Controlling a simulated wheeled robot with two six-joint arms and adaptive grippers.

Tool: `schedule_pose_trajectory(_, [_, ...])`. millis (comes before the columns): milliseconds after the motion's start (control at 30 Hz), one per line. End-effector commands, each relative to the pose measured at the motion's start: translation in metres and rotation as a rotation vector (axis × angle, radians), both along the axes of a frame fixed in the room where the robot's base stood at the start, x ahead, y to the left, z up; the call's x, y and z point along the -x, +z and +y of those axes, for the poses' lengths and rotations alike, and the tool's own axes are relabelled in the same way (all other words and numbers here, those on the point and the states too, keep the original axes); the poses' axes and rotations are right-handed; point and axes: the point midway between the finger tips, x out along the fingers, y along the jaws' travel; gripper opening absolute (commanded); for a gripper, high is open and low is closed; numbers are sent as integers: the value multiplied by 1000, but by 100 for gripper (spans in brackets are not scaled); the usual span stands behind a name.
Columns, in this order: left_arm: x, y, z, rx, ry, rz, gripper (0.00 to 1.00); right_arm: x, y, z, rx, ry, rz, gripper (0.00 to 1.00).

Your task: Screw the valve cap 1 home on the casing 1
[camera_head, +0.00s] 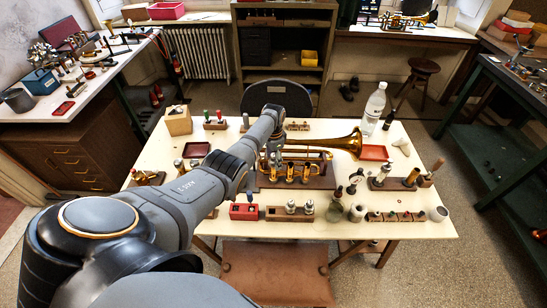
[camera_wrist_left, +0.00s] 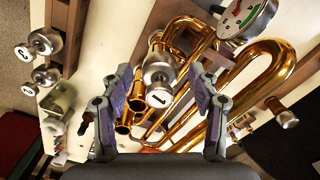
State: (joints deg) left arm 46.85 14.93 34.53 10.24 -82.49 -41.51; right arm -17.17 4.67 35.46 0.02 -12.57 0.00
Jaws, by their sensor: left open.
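The brass horn (camera_head: 345,145) lies on a wooden stand on the table, its bell to the right. In the left wrist view its brass tubes (camera_wrist_left: 265,75) fill the middle and right. The silver valve cap 1 (camera_wrist_left: 158,70), with a button marked 1, is between my left gripper's fingers. It appears to be at the top of casing 1, which it largely hides; I cannot tell how far it is threaded. My left gripper (camera_wrist_left: 162,84) is open around the cap, with gaps showing on both sides. In the head view the left gripper (camera_head: 272,148) is over the horn's left part. My right gripper is not in view.
Silver parts marked 3 (camera_wrist_left: 45,42) and 2 (camera_wrist_left: 45,76) stand in a wooden block (camera_head: 270,213) at the table's front. A dial gauge (camera_wrist_left: 243,18) is close to the right finger. A red box (camera_head: 243,212), bottles (camera_head: 336,208) and a red tray (camera_head: 373,153) stand around the horn.

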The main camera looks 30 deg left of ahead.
Motion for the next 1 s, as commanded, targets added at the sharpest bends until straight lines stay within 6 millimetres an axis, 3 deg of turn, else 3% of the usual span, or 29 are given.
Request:
schedule_pose_trajectory(167, [-1,19,1,-2,1,-5,61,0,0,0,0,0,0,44])
schedule_pose_trajectory(400, [-1,78,1,-2,0,-5,61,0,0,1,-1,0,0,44])
schedule_pose_trajectory(600, [-1,111,0,0,0,-1,61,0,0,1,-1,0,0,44])
schedule_pose_trajectory(1000, [0,120,0,0,0,0,61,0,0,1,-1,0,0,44])
